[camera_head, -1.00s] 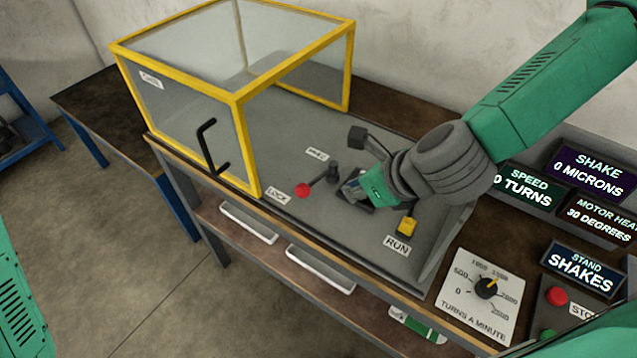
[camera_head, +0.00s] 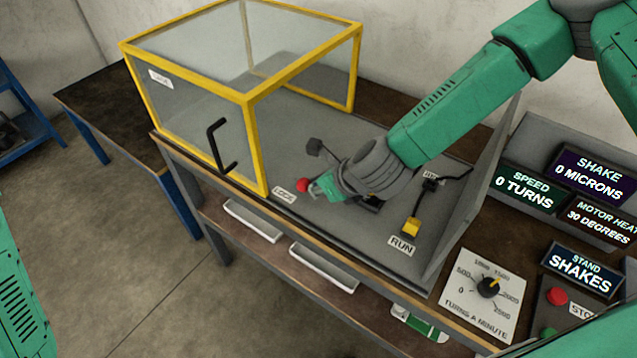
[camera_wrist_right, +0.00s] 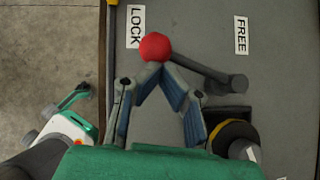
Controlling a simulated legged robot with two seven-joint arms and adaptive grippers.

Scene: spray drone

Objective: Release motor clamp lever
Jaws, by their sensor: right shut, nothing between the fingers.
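The clamp lever's red knob (camera_head: 303,185) is by the LOCK label (camera_head: 284,195) in the head view. In the right wrist view, the red knob (camera_wrist_right: 155,46) is beside the LOCK label (camera_wrist_right: 136,27), and the dark lever arm (camera_wrist_right: 198,66) runs right to its pivot below the FREE label. My right gripper (camera_head: 317,186) is at the knob, its fingers closed together with nothing between them. In the wrist view its fingertips (camera_wrist_right: 156,70) meet just below the knob; I cannot tell whether they touch it. The gripper hides most of the lever in the head view.
A yellow-framed clear guard (camera_head: 250,95) with a black handle (camera_head: 215,145) stands left of the lever. A yellow switch (camera_head: 411,228) sits by the RUN label. A speed dial (camera_head: 488,288), displays and a red stop button (camera_head: 557,297) are on the right.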

